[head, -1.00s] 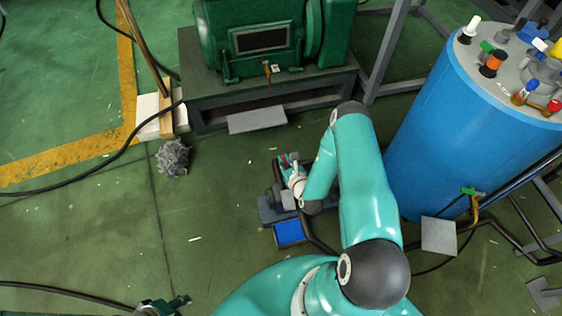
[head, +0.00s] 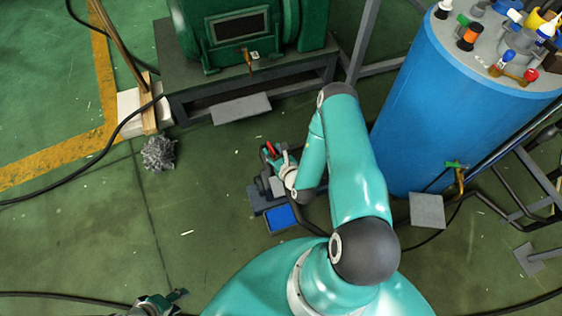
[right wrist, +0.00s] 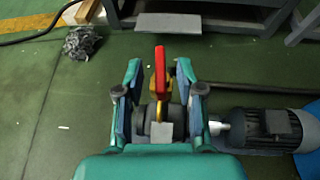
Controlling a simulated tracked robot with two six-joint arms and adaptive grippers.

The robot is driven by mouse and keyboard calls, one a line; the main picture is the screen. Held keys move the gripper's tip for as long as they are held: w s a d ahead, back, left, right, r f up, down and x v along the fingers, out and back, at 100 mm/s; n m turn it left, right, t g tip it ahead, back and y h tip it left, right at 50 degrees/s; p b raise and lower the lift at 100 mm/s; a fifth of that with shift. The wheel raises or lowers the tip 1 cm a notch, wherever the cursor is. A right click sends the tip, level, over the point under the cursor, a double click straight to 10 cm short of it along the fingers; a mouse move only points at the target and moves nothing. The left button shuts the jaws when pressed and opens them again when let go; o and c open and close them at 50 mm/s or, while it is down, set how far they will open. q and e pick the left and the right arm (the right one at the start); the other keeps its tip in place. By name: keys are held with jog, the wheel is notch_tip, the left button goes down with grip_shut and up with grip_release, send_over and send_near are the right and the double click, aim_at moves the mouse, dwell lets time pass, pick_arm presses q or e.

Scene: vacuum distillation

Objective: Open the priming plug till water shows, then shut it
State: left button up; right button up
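A red handle (right wrist: 160,72) on a yellow fitting (right wrist: 158,106), which I take for the priming plug, stands up from a dark grey pump body (right wrist: 148,124) in the right wrist view. In the head view the red handle (head: 271,149) shows small beside my right gripper (head: 277,157). In the right wrist view my right gripper (right wrist: 159,82) is open, one finger on each side of the handle, with gaps visible. My left gripper (head: 172,302) is at the bottom left edge of the head view, partly cut off; its fingers are too small to tell. I see no water.
A motor (right wrist: 264,130) lies right of the pump. A blue tank (head: 435,110) stands at right, a green machine (head: 240,30) on a bench (head: 178,80) behind. A grey tangled clump (head: 159,153) lies left. The left floor is mostly clear.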

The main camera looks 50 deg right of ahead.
jog(key=v, duration=0.9)
jog(key=shift+s, duration=0.15)
jog(key=shift+a, duration=0.1)
